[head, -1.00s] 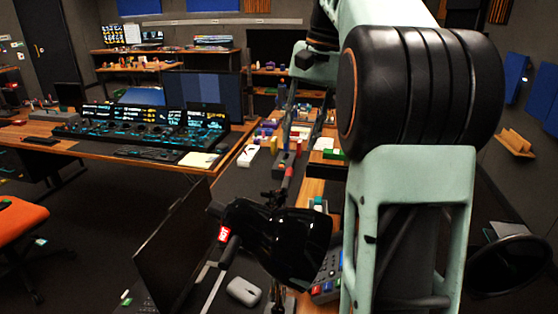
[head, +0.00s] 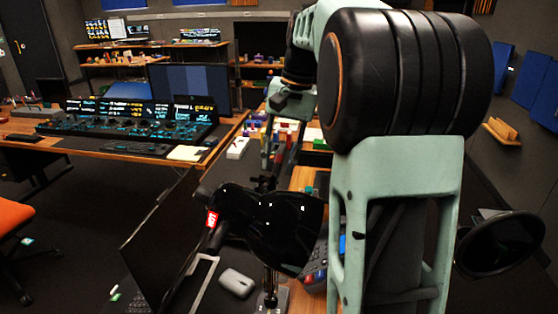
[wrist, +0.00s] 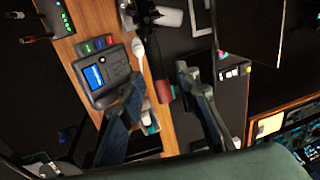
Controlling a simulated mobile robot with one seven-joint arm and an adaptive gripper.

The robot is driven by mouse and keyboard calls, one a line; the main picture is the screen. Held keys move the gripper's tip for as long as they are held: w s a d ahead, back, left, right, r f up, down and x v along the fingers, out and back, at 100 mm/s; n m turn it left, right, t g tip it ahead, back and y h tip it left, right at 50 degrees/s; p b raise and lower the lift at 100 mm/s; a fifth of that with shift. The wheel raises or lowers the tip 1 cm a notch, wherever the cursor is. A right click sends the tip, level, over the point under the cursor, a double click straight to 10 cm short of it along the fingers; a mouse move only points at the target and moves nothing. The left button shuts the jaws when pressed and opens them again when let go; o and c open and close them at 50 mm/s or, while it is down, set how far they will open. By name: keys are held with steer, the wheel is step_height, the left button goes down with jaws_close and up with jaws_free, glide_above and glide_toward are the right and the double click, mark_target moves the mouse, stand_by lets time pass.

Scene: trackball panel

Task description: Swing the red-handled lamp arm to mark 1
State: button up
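A red handle (wrist: 163,91) shows in the wrist view, in the gap between my fingers and apart from both. My gripper (wrist: 163,84) is open and empty. In the head view my gripper (head: 277,160) hangs over the desk behind the lamp, partly screened by my own arm; its fingers are small there. A glossy black lamp head (head: 270,228) with a red label (head: 212,219) stands in front of it. I cannot make out mark 1 in either view.
A dark screen (head: 158,240) and a grey mouse (head: 236,282) are near the lamp. A phone-like device with a blue display (wrist: 105,75) lies beside my fingers. A console desk (head: 110,150) stands at left. Dark floor is open at lower left.

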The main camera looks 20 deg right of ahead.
jaws_close()
stand_by(0.3)
steer(key=shift+d, duration=0.1)
steer(key=s+d+m+t+h+p, duration=0.1)
steer(key=s+d+m, duration=0.3)
steer(key=s+m, duration=0.3)
steer(key=shift+m, duration=1.5)
steer(key=shift+s, duration=0.15)
